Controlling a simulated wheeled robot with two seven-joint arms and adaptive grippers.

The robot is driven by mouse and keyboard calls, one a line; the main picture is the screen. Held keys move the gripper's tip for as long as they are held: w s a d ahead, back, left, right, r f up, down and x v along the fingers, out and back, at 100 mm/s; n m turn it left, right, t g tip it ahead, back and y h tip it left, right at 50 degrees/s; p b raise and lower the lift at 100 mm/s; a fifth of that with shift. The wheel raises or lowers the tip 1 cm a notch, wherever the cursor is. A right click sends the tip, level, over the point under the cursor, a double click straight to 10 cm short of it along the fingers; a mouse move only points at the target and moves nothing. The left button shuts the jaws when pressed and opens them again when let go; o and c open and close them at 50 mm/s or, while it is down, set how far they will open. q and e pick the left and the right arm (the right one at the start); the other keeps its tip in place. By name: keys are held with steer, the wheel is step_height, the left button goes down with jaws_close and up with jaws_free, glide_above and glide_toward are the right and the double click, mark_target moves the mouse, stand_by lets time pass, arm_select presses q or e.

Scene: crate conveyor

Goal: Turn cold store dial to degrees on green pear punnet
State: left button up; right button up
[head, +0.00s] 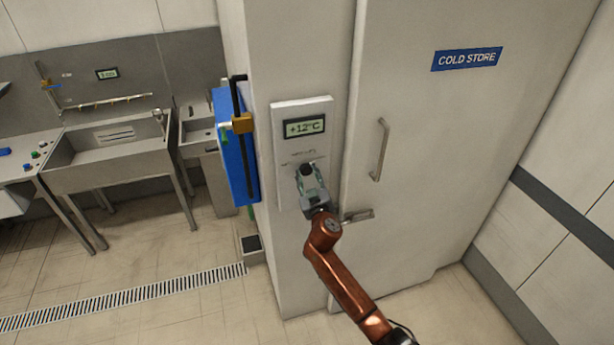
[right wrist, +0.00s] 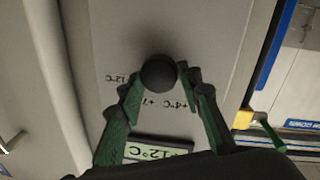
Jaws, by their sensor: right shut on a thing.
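The cold store dial is a round black knob (head: 306,170) on the pale control panel (head: 288,150) beside the cold store door. The panel's display (head: 304,127) reads +12°C. My right gripper (head: 308,176) reaches up to the panel and is shut on the knob. The right wrist view shows the dark knob (right wrist: 158,74) between my green fingers (right wrist: 160,88), with printed degree marks around it, among them what looks like +4°C. The display (right wrist: 158,150) appears upside down there, partly hidden by my gripper. No green pear punnet shows. My left gripper is not in view.
The cold store door (head: 450,150) with its handle (head: 380,150) is right of the panel. A blue board (head: 234,150) hangs left of it. Steel sinks (head: 110,160) stand at the left. The floor in front is clear, with a drain grate (head: 130,296).

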steer(key=shift+f+n+b, duration=0.25)
steer(key=shift+n+b, duration=0.5)
steer(key=shift+n, duration=0.45)
steer(key=n+b, duration=0.1)
steer(key=n, duration=0.2)
steer(key=shift+n+t, duration=0.3)
steer(key=shift+n, duration=0.1)
steer(key=n+b, duration=0.1)
steer(key=n, duration=0.2)
steer(key=shift+y, duration=0.4)
steer(key=n, duration=0.3)
steer(key=shift+f+n+y+b, duration=0.1)
steer(key=shift+n+y+b, duration=0.2)
steer(key=shift+n+b, duration=0.1)
steer(key=n, duration=0.4)
steer(key=shift+d+y, duration=0.1)
steer(key=shift+y, duration=0.3)
steer(key=n, duration=0.3)
steer(key=shift+p, duration=0.4)
steer(key=n+p, duration=0.1)
steer(key=n, duration=0.3)
steer(key=shift+d+y, duration=0.1)
steer(key=shift+y, duration=0.3)
steer(key=shift+f+n+g+y+p, duration=0.1)
steer(key=shift+n+g+y+p, duration=0.4)
steer(key=shift+n, duration=1.5)
